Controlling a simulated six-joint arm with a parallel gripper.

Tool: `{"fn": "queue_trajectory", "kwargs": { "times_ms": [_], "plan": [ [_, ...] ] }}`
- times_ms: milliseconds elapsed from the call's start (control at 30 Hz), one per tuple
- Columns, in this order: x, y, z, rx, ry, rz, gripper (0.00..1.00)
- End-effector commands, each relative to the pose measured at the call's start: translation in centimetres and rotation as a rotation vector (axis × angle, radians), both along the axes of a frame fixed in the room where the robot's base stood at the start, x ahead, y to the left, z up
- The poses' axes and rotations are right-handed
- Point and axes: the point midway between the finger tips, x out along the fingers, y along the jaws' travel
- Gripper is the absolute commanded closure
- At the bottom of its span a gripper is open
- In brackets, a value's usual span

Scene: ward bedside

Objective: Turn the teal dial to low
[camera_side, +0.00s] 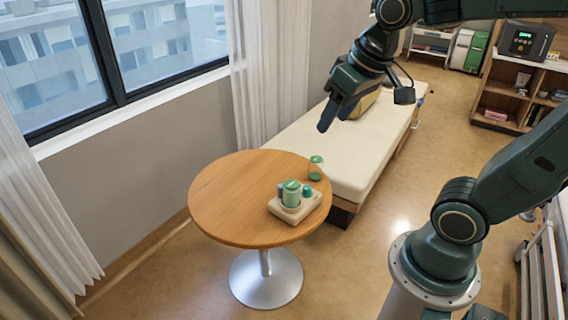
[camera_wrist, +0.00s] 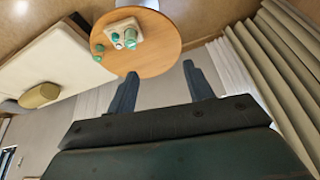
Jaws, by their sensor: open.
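No dial can be made out for certain. A beige tray (camera_side: 292,214) on the round wooden table holds small teal-and-white items (camera_side: 291,193), too small to tell whether one is a dial. They also show near the top of the wrist view (camera_wrist: 130,39). My gripper (camera_side: 333,115) is in the air above the bed's near part, up and to the right of the table in the side view. In the wrist view its two fingers (camera_wrist: 160,71) are spread apart with nothing between them.
The round table (camera_side: 228,205) is mostly bare. A small greenish glass (camera_side: 316,168) stands near its right edge. A bed (camera_side: 352,158) with a yellowish bolster (camera_wrist: 39,95) lies beside it. Shelves (camera_side: 508,85) with a dark device (camera_side: 524,42) stand at the back right.

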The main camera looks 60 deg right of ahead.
Motion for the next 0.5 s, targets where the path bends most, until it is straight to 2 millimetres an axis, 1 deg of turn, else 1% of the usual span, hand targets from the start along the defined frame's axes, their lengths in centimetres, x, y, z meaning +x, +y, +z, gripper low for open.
{"fn": "queue_trajectory", "kwargs": {
  "times_ms": [33,267,500],
  "plan": [
    [1.0,-0.5,-0.2,0.005,0.016,-0.023,0.48],
    [5.3,-3.0,-1.3,0.026,0.067,-0.120,0.48],
    [9.6,-6.2,-3.4,0.048,0.118,-0.222,0.48]
  ]
}}
